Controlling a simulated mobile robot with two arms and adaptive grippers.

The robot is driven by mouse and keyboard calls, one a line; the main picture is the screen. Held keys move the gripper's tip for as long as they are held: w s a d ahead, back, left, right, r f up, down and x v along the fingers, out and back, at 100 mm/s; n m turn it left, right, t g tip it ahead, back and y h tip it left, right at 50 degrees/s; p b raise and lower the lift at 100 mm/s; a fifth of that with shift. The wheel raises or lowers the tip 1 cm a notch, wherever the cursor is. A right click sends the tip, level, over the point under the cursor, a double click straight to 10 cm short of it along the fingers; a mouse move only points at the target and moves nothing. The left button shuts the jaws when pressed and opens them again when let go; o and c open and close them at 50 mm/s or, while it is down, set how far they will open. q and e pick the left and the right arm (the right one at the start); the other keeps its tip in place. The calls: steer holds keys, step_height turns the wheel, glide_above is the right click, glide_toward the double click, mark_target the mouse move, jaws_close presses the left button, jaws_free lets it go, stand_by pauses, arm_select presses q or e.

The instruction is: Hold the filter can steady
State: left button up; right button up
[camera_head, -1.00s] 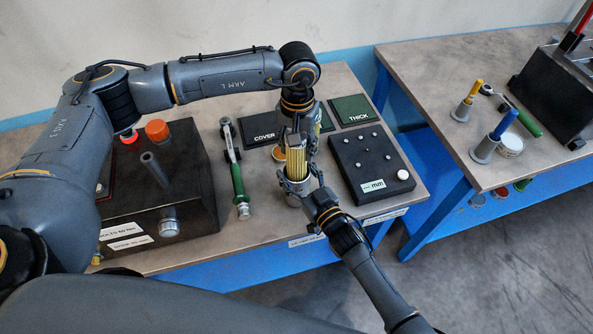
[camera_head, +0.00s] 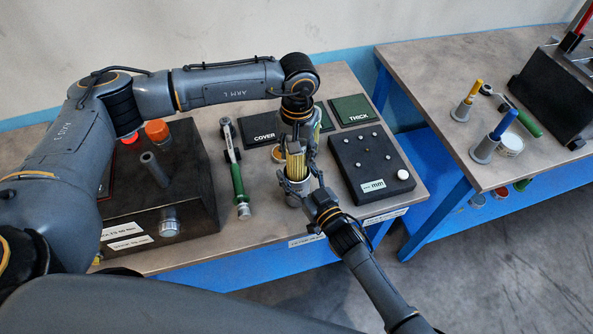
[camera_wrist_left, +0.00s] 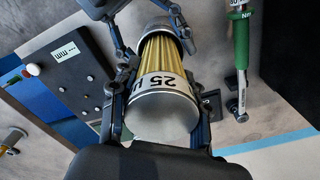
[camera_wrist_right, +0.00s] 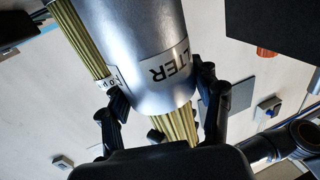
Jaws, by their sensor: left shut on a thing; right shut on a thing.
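The silver filter can (camera_head: 294,199) is upright near the front of the table. My right gripper (camera_head: 298,181) is shut around it from the right. The can's label shows large in the right wrist view (camera_wrist_right: 150,60). A yellow pleated filter element (camera_head: 296,165) stands up out of the can, in line with it. My left gripper (camera_head: 297,141) comes from above and is shut on the element's upper end, the silver cap marked 25 µ (camera_wrist_left: 165,100). The element's lower end is hidden in the can. I cannot tell whether the can touches the table.
A green-handled wrench (camera_head: 237,180) lies left of the can, beyond it a dark box (camera_head: 195,180). A black panel with pegs (camera_head: 372,165) is close on the right. Another yellow pleated element (camera_wrist_right: 85,40) stands close by.

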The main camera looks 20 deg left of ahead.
arm_select(q)
steer(key=shift+f, duration=1.2)
stand_by(0.5)
steer(key=shift+f, duration=1.05)
steer(key=o, duration=1.5)
step_height(320, 180, up, 12)
